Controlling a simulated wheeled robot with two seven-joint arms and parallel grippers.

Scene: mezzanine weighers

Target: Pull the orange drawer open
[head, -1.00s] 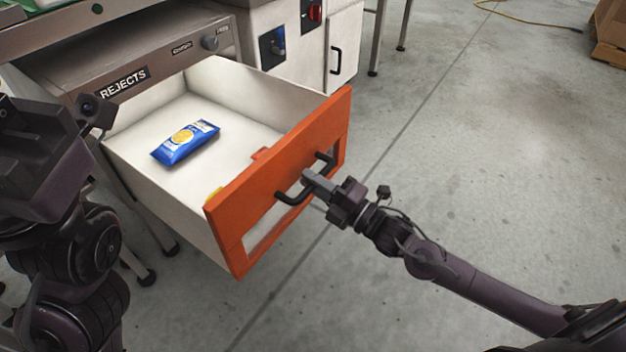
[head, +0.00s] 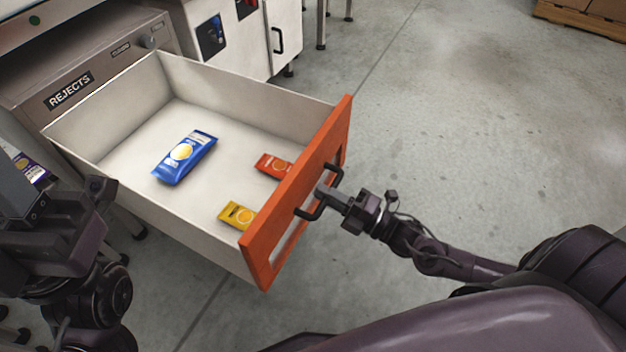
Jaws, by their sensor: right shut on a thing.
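The orange drawer front (head: 262,254) belongs to a white drawer standing far out of the grey cabinet marked REJECTS. Its black bar handle (head: 309,215) is on the outer face. My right gripper (head: 323,193) is shut on the handle, its fingers around the bar's middle. Inside the drawer lie a blue packet (head: 185,157), a red packet (head: 273,166) and a yellow packet (head: 238,214). My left gripper (head: 85,192) is at the left, beside the drawer and apart from it; its fingers do not show clearly.
The REJECTS cabinet (head: 115,66) stands behind the drawer, with a white cabinet (head: 230,45) to its right. A wooden pallet (head: 585,20) is at the far top right. The concrete floor right of the drawer is clear.

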